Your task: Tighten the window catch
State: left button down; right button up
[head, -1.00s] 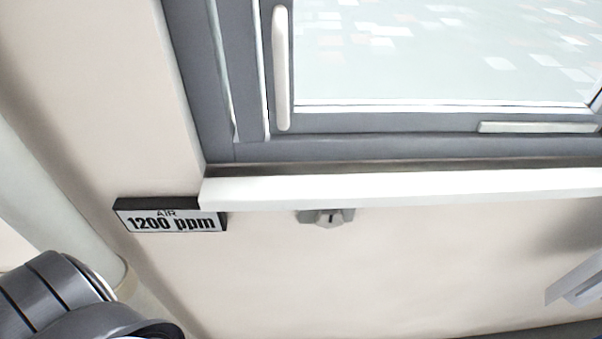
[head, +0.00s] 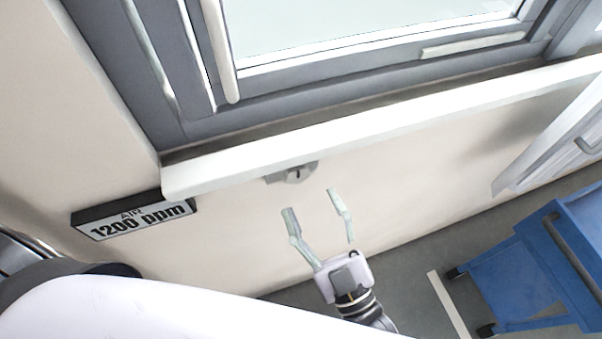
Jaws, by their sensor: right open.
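The window (head: 300,95) has a grey frame and stands above a white sill. A long pale handle (head: 219,55) runs along the left side of its sash, and a shorter pale bar (head: 472,45) lies along the bottom rail. I cannot tell which of these is the catch. A small grey fitting (head: 291,174) is on the wall just under the sill. My right gripper (head: 313,202) is open and empty, its fingers pointing up toward the sill, below that fitting and apart from it in the picture. My left gripper is not in view.
The white sill (head: 380,121) juts out above my right gripper. An air display reading 1200 ppm (head: 134,219) is on the wall at left. A blue cart (head: 520,270) stands at lower right, below a white panel with a handle (head: 560,140). Grey floor shows between.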

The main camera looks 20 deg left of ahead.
aim_at(298, 178)
jog(key=p+x, duration=0.1)
jog(key=x, duration=0.4)
jog(key=shift+c, duration=0.6)
jog(key=c, duration=1)
jog(key=shift+c, duration=0.2)
